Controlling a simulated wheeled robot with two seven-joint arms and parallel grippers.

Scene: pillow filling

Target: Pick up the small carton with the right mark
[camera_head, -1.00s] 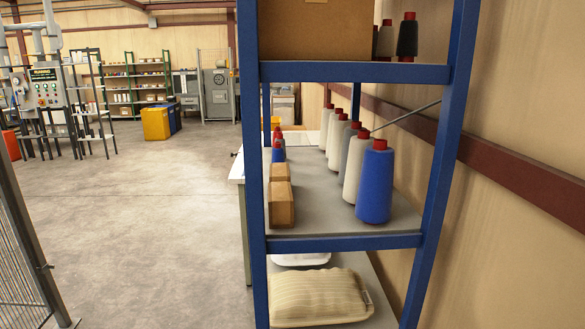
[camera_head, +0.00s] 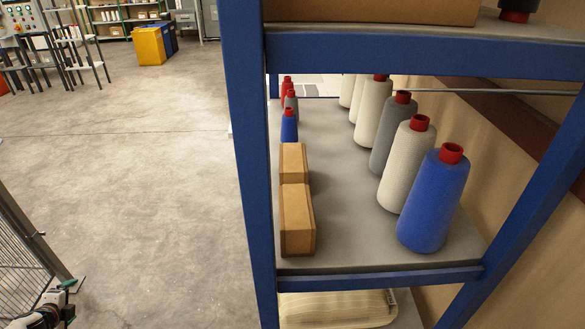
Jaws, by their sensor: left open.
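Two small brown cartons stand one behind the other on the left side of the middle shelf. The front carton (camera_head: 297,222) is nearer the shelf's front edge, and the back carton (camera_head: 293,163) is just behind it. I cannot make out any mark on either. My left gripper (camera_head: 58,299) shows at the bottom left corner, open and empty. It is over the floor, well to the left of the shelf and away from the cartons. My right gripper is out of view.
The blue rack (camera_head: 250,170) has posts on both sides of the shelf opening. A blue cone (camera_head: 430,205), a grey cone (camera_head: 390,135) and pale cones line the shelf's right. Small spools (camera_head: 289,125) stand behind the cartons. A pillow (camera_head: 335,308) lies below. A mesh fence (camera_head: 25,240) is at left.

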